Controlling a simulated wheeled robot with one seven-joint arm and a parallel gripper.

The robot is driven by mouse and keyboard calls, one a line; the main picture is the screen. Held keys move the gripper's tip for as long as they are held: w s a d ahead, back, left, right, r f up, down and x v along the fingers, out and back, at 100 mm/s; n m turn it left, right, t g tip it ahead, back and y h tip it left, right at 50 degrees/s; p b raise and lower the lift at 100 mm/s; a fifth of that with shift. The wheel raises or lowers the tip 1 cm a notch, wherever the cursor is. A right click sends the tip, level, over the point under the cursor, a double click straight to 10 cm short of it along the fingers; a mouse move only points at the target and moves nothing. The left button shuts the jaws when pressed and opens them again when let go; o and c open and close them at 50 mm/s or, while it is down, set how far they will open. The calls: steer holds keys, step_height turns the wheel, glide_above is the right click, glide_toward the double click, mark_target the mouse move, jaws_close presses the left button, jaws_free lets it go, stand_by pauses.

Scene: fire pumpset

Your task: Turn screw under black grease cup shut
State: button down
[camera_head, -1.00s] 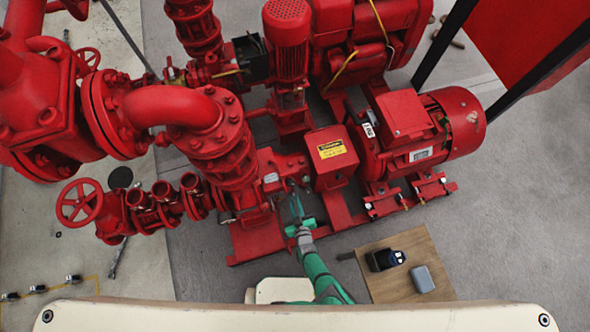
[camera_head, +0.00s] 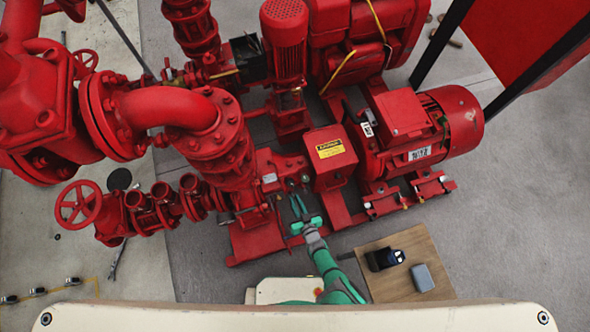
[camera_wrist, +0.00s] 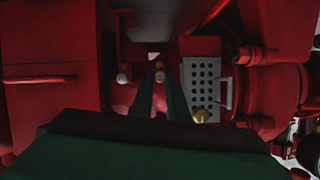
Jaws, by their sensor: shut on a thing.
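My gripper (camera_head: 298,197) reaches to the red pump housing at the foot of the big flanged pipe. In the wrist view its two green fingers (camera_wrist: 160,88) converge on a small screw (camera_wrist: 159,73) with a pale brassy head, and are shut on it. A similar small fitting (camera_wrist: 124,75) stands to its left, and a brass-coloured one (camera_wrist: 201,116) to the right of the fingers. A small dark spot (camera_head: 291,184) by the fingertips in the head view may be the black grease cup; I cannot tell for sure.
A perforated grey plate (camera_wrist: 203,80) with a handle-like bar lies right of the fingers. A red box with a yellow label (camera_head: 331,160) stands close right of my gripper, before the red motor (camera_head: 450,122). A wooden board (camera_head: 408,283) on the floor carries two small devices.

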steer(key=shift+d+m+y, duration=0.1)
steer(key=shift+m+y, duration=0.2)
steer(key=shift+m, duration=0.1)
stand_by(0.3)
steer(key=c, duration=1.7)
jaws_free()
steer(key=shift+d, duration=0.1)
steer(key=shift+v, duration=5.4)
steer(key=shift+r, duration=0.1)
